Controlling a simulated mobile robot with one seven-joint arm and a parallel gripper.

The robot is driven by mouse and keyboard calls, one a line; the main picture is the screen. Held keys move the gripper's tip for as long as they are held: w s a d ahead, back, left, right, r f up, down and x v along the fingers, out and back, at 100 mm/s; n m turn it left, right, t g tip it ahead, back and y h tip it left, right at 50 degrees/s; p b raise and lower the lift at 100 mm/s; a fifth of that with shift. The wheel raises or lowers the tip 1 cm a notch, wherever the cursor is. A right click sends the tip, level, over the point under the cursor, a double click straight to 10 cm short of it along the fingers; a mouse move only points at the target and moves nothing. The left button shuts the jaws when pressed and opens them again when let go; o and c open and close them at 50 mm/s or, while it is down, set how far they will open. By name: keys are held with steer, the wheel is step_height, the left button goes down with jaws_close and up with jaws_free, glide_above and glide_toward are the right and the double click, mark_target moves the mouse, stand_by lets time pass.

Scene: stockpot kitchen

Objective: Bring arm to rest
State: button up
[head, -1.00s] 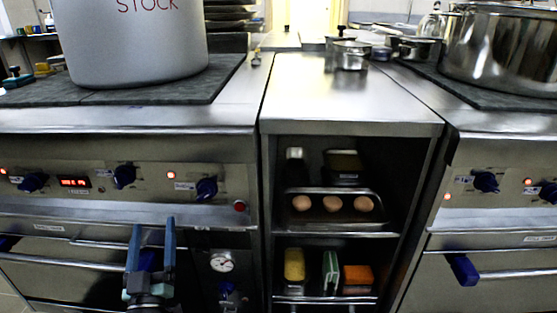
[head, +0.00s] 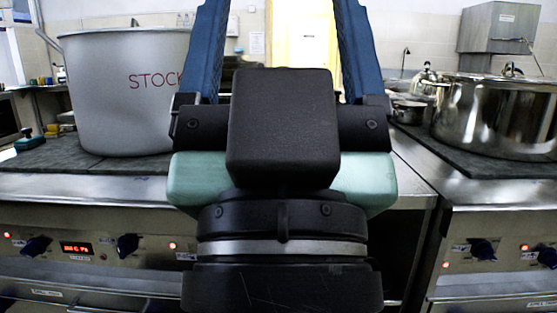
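My gripper (head: 278,40) stands upright in the middle of the head view, close to the camera. Its two blue fingers are spread wide apart and reach up past the top edge, so their tips are out of view.
A large grey stockpot (head: 125,95) marked STOCK stands on the left dark stovetop (head: 40,158). A shiny steel pot (head: 498,115) stands on the right stovetop (head: 470,160). A small pan (head: 409,112) sits behind it. Oven fronts with blue knobs (head: 128,246) run along below.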

step_height(320, 180, up, 37)
steer(key=p, duration=3.4)
steer(key=shift+a+f+p, duration=0.15)
steer(key=shift+f+p, duration=0.05)
steer(key=shift+p, duration=0.2)
steer(key=shift+w, duration=0.1)
